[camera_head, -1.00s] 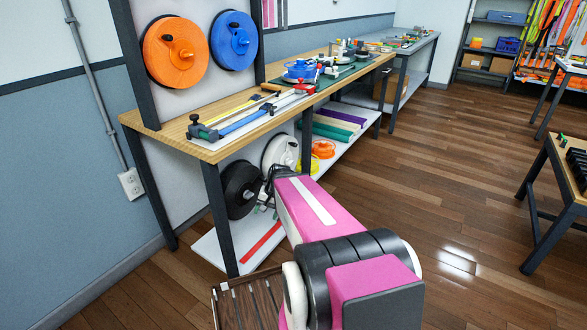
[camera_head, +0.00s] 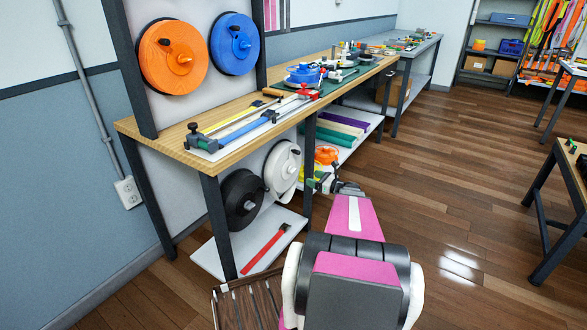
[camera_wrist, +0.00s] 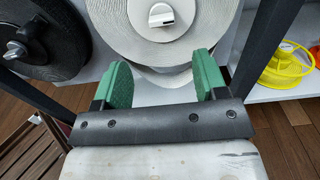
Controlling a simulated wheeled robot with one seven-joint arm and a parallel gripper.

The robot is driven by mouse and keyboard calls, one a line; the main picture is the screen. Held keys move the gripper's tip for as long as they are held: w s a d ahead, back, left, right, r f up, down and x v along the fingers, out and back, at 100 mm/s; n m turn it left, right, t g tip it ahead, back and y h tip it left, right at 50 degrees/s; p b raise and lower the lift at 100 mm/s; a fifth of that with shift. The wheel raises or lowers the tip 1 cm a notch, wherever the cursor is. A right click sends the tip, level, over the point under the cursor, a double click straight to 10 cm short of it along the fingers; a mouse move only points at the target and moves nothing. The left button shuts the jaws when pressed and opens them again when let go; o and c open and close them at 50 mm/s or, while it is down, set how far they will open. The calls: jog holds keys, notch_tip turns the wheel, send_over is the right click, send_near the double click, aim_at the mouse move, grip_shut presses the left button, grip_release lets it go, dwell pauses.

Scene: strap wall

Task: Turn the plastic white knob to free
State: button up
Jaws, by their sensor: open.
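The white reel (camera_head: 284,167) stands upright under the workbench, to the right of a black reel. Its white knob sticks out at the hub and shows clearly in the wrist view (camera_wrist: 161,15). My gripper (camera_head: 318,182) is in front and to the right of the white reel in the head view. In the wrist view my gripper (camera_wrist: 158,82) is open, its green pads apart with nothing between them but the lower part of the reel behind. The knob lies beyond the fingertips, near the top edge, roughly centred between them.
The black reel (camera_head: 243,199) with its own knob stands left of the white reel. A dark bench leg (camera_wrist: 262,45) is close to the right of my gripper. A yellow spool (camera_wrist: 286,65) lies on the lower shelf. The wooden bench top (camera_head: 195,148) is above.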

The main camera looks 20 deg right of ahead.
aim_at(292, 170)
jog(key=x, duration=1)
jog(key=shift+w, duration=0.35)
jog(key=shift+a, duration=0.1)
jog(key=c, duration=0.9)
